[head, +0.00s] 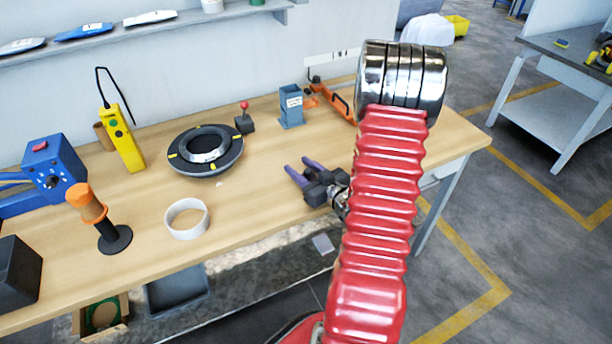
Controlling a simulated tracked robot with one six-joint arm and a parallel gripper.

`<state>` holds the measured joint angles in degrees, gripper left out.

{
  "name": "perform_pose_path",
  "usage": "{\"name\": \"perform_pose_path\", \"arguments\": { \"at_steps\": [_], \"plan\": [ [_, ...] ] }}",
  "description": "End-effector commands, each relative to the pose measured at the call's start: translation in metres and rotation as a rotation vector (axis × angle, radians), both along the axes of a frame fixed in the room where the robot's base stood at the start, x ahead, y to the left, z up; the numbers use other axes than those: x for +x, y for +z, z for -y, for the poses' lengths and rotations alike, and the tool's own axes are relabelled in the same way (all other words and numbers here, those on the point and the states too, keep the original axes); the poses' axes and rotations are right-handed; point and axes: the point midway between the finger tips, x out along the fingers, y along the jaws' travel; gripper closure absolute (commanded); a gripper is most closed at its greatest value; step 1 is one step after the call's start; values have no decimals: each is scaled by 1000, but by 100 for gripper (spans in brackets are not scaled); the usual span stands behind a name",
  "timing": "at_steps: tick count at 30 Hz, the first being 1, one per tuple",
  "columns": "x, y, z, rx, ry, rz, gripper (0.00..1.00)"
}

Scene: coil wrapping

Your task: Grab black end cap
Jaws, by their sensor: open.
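My gripper (298,166) is in the head view, low over or near the middle right of the wooden table. Its two purple fingers are apart, point to the upper left, and nothing shows between them. I cannot tell whether this black piece is the end cap; no other plain black cap shows clearly. My arm hides part of the table's right side.
A white ring (173,230), an orange-handled tool on a black base (115,240) and a yellow handheld device (128,147) stand to the left. A red-knobbed black box (244,124) and a blue-grey holder (291,107) are behind. Bare wood lies between the ring and my gripper.

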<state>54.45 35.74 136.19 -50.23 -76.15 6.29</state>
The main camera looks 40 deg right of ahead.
Motion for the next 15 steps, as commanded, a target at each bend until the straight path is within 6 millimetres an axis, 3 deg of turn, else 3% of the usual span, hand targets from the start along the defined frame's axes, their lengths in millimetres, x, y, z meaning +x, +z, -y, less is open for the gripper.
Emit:
{"name": "perform_pose_path", "arguments": {
  "at_steps": [11, 15],
  "plan": [
    [1, 0, -2, 0, 4, 0, 59],
    [1, 0, -2, 0, 4, 0, 69]
  ]
}}
